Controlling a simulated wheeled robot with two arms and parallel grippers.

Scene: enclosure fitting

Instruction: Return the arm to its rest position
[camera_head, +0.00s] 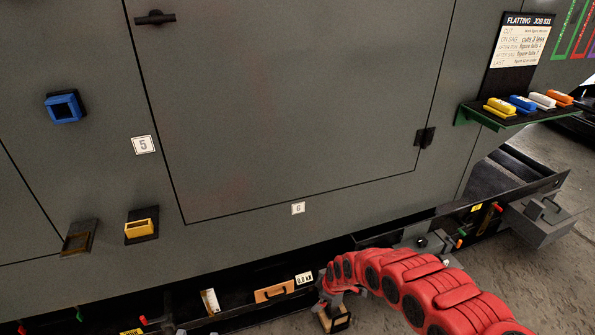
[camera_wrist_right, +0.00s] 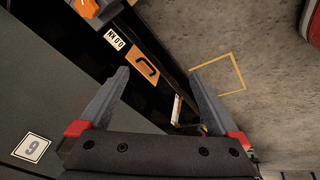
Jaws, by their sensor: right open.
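My right arm (camera_head: 415,285) is red and comes in from the lower right of the head view, reaching across the low front of the grey enclosure (camera_head: 300,110). Its gripper (camera_head: 333,308) is at the bottom middle, beside the black ledge under the enclosure, and partly hard to make out there. In the right wrist view the two grey fingers (camera_wrist_right: 158,74) are spread apart with nothing between them. My left gripper is not in view.
Blue (camera_head: 64,107) and yellow (camera_head: 141,228) frames are on the panel. A green-edged shelf (camera_head: 520,113) with coloured pieces juts out at the right. A grey box (camera_head: 540,218) stands lower right. Floor is open at the right.

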